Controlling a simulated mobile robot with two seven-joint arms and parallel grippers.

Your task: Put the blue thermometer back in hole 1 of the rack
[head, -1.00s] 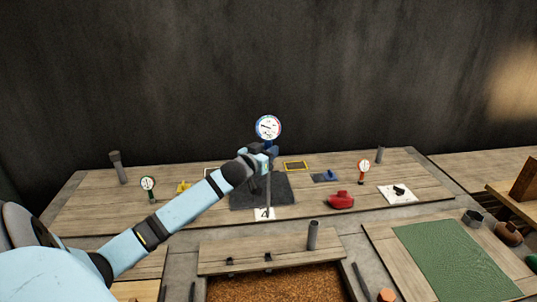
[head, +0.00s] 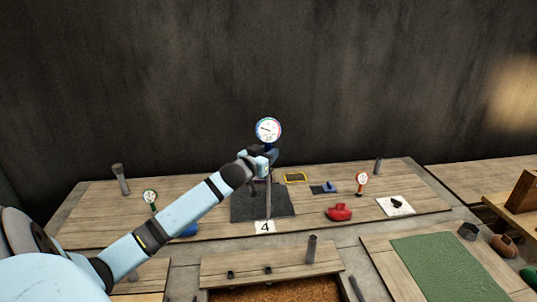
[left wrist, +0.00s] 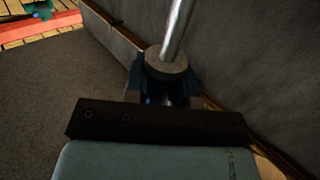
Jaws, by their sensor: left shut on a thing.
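The blue thermometer (head: 268,130) has a round white dial with a blue and reddish rim and a thin metal stem. It is upright above the dark mat (head: 250,203) in the head view. My left gripper (head: 265,156) is shut on it just below the dial. In the left wrist view a metal rod and a round collar (left wrist: 166,62) show at the fingers (left wrist: 165,92). The stem's lower end shows near the card marked 4 (head: 264,227); I cannot tell whether it touches anything. I cannot make out hole 1. My right gripper is out of view.
A green-rimmed dial (head: 150,196) stands at left and a red-rimmed dial (head: 361,178) at right. A red object (head: 339,212), a yellow frame (head: 295,178) and a white card (head: 396,206) lie on the board. A plank with dark clips (head: 270,263) is in front.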

